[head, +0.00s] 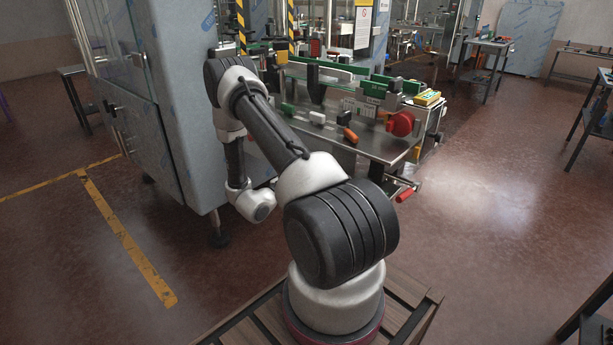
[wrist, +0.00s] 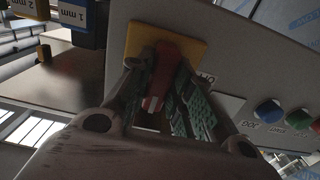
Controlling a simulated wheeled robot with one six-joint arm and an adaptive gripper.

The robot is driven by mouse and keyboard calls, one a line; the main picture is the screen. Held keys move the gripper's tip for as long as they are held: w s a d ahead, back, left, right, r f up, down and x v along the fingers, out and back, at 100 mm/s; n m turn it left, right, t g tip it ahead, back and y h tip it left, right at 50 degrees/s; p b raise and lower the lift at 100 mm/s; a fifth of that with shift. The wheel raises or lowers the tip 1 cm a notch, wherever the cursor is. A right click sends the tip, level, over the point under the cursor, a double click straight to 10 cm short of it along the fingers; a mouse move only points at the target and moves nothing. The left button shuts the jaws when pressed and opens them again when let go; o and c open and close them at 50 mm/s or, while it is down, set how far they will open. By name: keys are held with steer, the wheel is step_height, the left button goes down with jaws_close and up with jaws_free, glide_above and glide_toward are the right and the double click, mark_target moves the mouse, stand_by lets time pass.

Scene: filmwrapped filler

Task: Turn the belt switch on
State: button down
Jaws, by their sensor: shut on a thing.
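The belt switch appears to be the red rotary handle (wrist: 172,62) on a yellow square plate (wrist: 192,28), on a grey panel in the wrist view. My gripper (wrist: 158,92) has its two fingers on either side of the red handle and is shut on it. The fingers hide part of the handle, so its exact turn angle is hard to tell. In the head view my arm bends down beside the grey cabinet, and neither the gripper nor the switch can be made out there.
A blue button (wrist: 268,111) and a green button (wrist: 298,119) sit right of the switch on the same panel. Blue and yellow labelled blocks hang at upper left. In the head view a conveyor table (head: 375,147) stands behind my arm, beside the tall grey cabinet (head: 180,95).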

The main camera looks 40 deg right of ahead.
stand_by(0.3)
steer(key=c, duration=1.3)
jaws_free()
steer(key=a, duration=0.8)
steer(key=s+a, duration=0.1)
steer(key=a, duration=0.3)
